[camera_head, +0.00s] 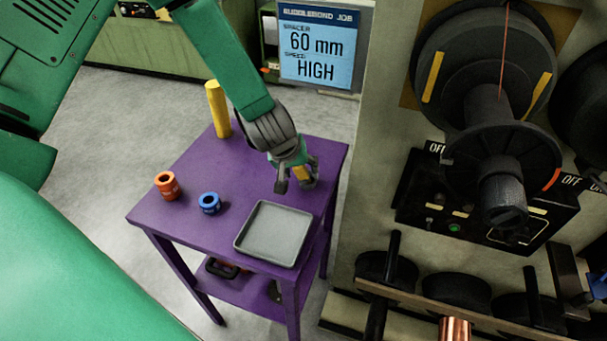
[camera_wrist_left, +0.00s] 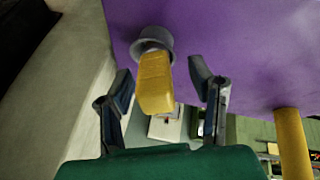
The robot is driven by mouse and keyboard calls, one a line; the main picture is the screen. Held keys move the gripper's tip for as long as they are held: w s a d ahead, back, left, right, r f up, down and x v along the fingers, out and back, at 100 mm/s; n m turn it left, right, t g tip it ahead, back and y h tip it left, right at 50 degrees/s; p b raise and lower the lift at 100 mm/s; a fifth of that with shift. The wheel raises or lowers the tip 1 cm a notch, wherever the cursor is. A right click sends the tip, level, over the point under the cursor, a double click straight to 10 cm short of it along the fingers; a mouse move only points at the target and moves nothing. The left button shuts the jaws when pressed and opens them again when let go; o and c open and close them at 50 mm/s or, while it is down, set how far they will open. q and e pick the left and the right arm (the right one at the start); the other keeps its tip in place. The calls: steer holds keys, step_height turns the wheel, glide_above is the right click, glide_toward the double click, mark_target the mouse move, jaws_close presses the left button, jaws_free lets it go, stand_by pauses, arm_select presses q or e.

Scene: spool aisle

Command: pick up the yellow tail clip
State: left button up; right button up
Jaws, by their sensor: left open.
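The yellow tail clip (camera_wrist_left: 155,84) stands up from a round grey holder (camera_wrist_left: 151,37) on the purple table in the left wrist view. A small part of the clip (camera_head: 300,173) shows below my left gripper in the head view. My left gripper (camera_head: 295,184) is open over the back right part of the table. In the left wrist view its two fingers (camera_wrist_left: 161,90) are on either side of the clip, with a visible gap on each side. My right gripper is not in view.
The purple table (camera_head: 185,222) bears a grey tray (camera_head: 273,234), an orange spool (camera_head: 167,186), a blue spool (camera_head: 209,203) and a tall yellow cylinder (camera_head: 218,109). A machine with black reels (camera_head: 484,75) stands at the right. A screen (camera_head: 318,46) reads "60 mm" and "HIGH".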

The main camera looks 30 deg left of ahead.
arm_select(q)
steer(key=shift+w+f, duration=0.35)
steer(key=shift+f, duration=0.2)
steer(key=shift+d+r, duration=0.1)
steer(key=shift+s, duration=0.1)
jaws_close()
